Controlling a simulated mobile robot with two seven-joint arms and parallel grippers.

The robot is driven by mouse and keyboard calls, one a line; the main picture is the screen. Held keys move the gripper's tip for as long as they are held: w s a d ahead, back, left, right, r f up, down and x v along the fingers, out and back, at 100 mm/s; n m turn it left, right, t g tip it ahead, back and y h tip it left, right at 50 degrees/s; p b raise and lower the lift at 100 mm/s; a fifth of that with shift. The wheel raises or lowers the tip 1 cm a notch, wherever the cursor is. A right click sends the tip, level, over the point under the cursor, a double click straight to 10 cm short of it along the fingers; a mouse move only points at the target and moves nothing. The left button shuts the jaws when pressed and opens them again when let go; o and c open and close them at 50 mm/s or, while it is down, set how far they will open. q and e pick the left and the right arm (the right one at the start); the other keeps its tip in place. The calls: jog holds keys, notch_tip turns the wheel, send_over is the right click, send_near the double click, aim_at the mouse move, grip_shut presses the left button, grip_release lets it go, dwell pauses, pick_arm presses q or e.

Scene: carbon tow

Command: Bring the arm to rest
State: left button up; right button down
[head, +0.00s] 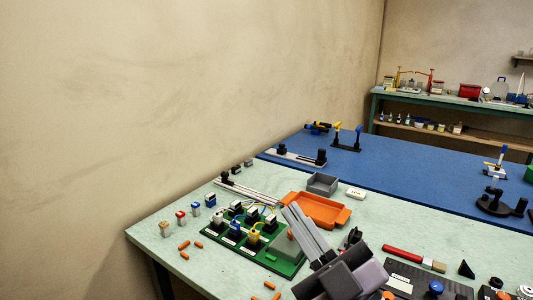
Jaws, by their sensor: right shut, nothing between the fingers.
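My right gripper (291,209) reaches in from the lower middle of the head view. Its long grey fingers are together and point up and to the left, with nothing seen between them. In the picture, the fingers overlap the right side of a green board (270,258) and the near edge of an orange tray (318,210). I cannot tell how high above them the fingers are. My right gripper's dark body hides part of the table's front. My left gripper is not in view.
The pale green table (150,232) carries orange pieces (184,254), a grey bin (322,184), a red-handled brush (402,251) and a dark panel (410,280). A blue mat (400,175) with fixtures lies behind. A wall stands at the left.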

jog(key=d+f+m+g+h, duration=0.2)
jog(key=d+f+m+h, duration=0.35)
jog(key=f, duration=0.35)
jog(key=d+f+m+g+h, duration=0.3)
jog(key=d+f+m+h, duration=0.3)
jog(key=f, duration=0.4)
jog(key=s+d+f+g+h, duration=0.1)
jog(key=s+d+f+g, duration=0.35)
jog(key=s+f, duration=0.35)
jog(key=s+d+f+g+h, duration=0.1)
jog(key=s+d+f+g, duration=0.2)
jog(key=s+f+g, duration=0.55)
jog(key=w+a+f+t+y, duration=0.2)
jog(key=w+a+f+t, duration=0.1)
jog(key=w+f+t, duration=0.2)
notch_tip(320, 180, down, 2)
jog(key=t, duration=0.4)
jog(key=shift+w+f, duration=0.15)
jog(key=shift+f, duration=0.1)
